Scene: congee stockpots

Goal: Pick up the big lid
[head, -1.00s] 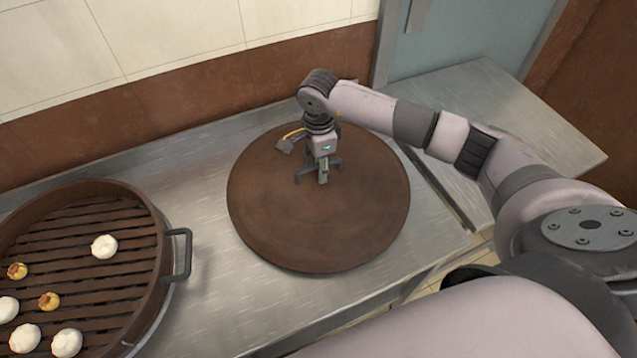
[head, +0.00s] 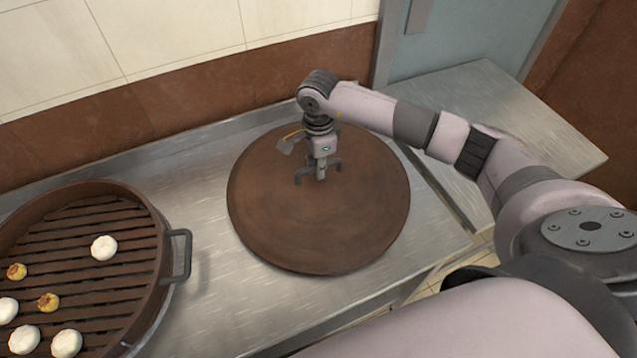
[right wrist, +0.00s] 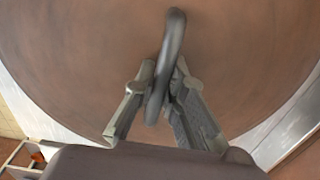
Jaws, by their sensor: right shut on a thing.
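The big lid (head: 320,225) is a round, flat brown disc lying on the steel counter, right of the steamer. My right gripper (head: 319,176) comes down on the far half of the lid, near its centre. In the right wrist view, my right gripper (right wrist: 163,112) is shut on the lid's dark curved handle (right wrist: 174,45), with one finger on each side. The brown top of the lid (right wrist: 90,50) fills most of that view. My left gripper is not in view.
A round slatted steamer (head: 85,235) with several buns stands at the left, its side handle (head: 181,255) pointing toward the lid. A tiled wall (head: 180,40) rises behind the steel counter (head: 225,300). A lower steel table (head: 500,110) is at the right.

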